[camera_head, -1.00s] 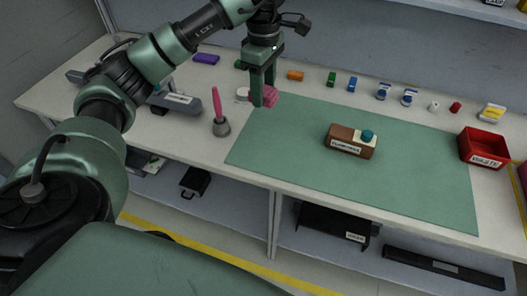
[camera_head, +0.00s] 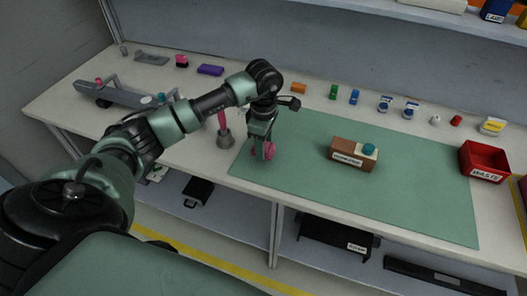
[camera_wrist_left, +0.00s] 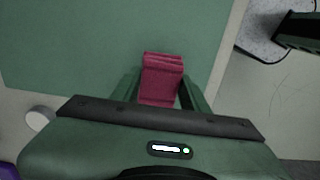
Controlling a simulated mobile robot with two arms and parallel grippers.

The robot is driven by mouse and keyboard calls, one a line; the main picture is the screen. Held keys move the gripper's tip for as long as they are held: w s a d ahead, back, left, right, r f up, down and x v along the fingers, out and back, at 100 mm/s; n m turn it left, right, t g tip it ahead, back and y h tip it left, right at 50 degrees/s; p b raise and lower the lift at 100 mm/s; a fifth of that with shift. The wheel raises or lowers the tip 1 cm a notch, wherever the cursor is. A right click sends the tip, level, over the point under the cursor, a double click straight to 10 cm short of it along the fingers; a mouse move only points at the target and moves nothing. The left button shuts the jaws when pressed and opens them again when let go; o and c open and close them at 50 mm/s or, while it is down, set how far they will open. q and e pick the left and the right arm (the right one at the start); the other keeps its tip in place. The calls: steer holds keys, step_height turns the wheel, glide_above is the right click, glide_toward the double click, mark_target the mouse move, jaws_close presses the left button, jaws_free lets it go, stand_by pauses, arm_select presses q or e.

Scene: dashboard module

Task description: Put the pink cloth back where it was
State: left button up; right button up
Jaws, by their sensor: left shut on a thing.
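My left gripper (camera_head: 262,151) is shut on the pink cloth (camera_head: 270,150) above the left part of the green mat (camera_head: 420,200). In the left wrist view the folded cloth (camera_wrist_left: 162,78) sits between the two fingers (camera_wrist_left: 160,92), with the mat behind it and the mat's edge to the right. Whether the cloth touches the mat is unclear.
A pink-handled tool in a grey holder (camera_head: 225,139) stands just left of the gripper. A brown box (camera_head: 347,157) with a teal knob sits mid-mat. A red waste bin (camera_head: 483,163) is at the right. Small coloured items line the back. The mat's front right is clear.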

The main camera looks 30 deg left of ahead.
arm_select(q)
step_height(320, 180, down, 4)
steer(key=shift+r+p, duration=0.2)
steer(key=shift+p, duration=0.15)
steer(key=shift+f, duration=0.2)
steer(key=o, duration=1.3)
